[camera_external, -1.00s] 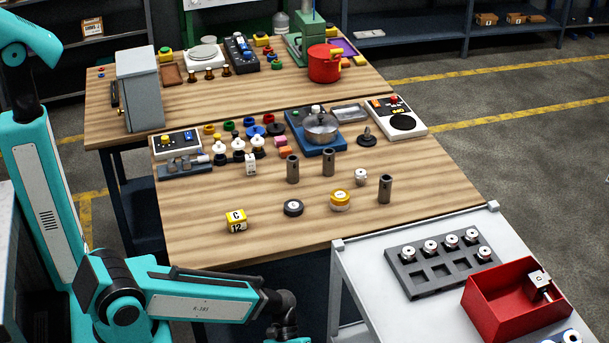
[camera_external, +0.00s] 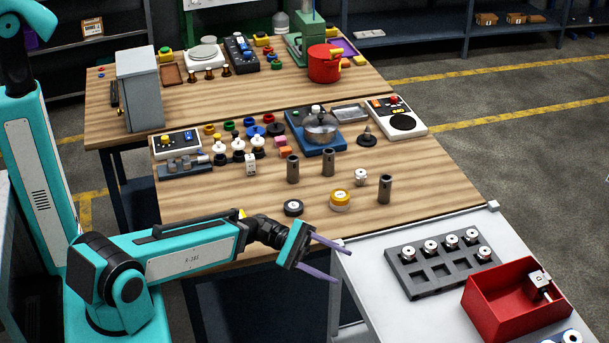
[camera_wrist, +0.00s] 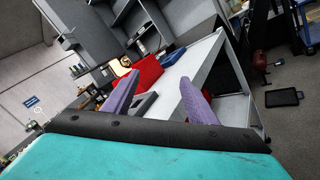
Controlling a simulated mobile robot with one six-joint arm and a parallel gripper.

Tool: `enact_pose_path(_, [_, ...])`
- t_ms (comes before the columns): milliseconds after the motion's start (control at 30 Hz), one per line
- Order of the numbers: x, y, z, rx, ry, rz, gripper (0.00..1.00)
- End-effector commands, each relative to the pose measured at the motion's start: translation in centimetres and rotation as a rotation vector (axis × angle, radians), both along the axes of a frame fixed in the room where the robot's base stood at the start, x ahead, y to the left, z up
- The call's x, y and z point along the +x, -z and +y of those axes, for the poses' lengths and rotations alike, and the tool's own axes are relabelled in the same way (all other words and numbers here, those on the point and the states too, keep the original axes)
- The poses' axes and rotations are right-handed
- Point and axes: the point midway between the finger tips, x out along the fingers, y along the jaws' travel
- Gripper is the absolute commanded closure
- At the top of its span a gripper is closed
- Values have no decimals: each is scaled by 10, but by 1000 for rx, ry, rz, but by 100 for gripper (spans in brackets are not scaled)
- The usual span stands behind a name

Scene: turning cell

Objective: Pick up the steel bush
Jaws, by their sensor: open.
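Several small silver round pieces with dark centres (camera_external: 431,247) sit in a grey pocketed tray (camera_external: 418,289) on the grey side table. My gripper (camera_external: 341,263) is open and empty, its purple fingers at the gap between the tables, apart from all these pieces. In the wrist view my gripper (camera_wrist: 160,82) shows two spread fingers with nothing between them.
A red bin (camera_external: 487,309) holding a silver block (camera_external: 539,284) stands on the side table (camera_external: 365,262). The wooden table's front right (camera_external: 435,205) is clear.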

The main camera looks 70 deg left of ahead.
Motion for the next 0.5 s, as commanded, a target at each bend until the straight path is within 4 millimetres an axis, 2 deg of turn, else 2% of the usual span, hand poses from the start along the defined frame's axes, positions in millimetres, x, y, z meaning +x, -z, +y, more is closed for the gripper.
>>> enact_pose_path(100, [3,-24,17,-42,-36,-32,48])
enact_pose_path(167, [4,-31,26,-61,-54,-44,48])
enact_pose_path(367, [13,-23,63,-93,-150,14,48])
enact_pose_path(500, [19,-22,96,-126,-230,53,48])
